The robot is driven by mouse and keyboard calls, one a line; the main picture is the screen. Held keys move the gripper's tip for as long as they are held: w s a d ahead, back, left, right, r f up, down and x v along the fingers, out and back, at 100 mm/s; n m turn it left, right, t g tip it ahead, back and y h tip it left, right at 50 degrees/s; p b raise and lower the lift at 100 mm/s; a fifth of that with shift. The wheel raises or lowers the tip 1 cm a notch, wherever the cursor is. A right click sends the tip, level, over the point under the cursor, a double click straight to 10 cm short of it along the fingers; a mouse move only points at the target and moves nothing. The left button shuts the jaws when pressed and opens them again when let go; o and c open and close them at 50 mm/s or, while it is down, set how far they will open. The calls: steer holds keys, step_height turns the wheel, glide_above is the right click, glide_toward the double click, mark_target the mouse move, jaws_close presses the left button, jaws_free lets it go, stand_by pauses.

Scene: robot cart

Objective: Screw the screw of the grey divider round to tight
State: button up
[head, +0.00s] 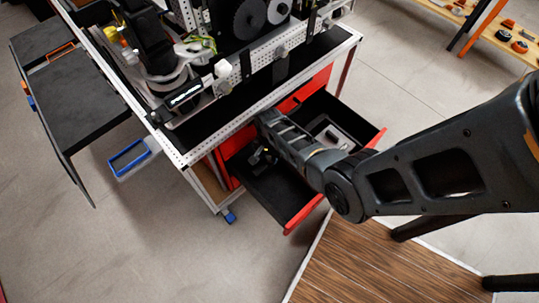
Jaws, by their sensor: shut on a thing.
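My gripper (263,156) is small and dark in the head view. It points down into the left part of the open drawer (284,188), below the end of my arm. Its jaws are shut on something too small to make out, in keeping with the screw. I cannot tell the grey divider or its screw apart from the dark drawer floor and my arm, which covers the middle of the drawer.
The red-fronted drawer stands out from a cart (190,150) with a perforated white frame. A light grey item (326,128) lies in the drawer's right part. A bench (510,45) with parts stands at top right.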

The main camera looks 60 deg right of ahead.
mark_target(269, 158)
steer(key=o, duration=1.1)
steer(key=shift+c, duration=0.2)
steer(key=shift+r+p, duration=1.35)
steer(key=shift+r, duration=2.55)
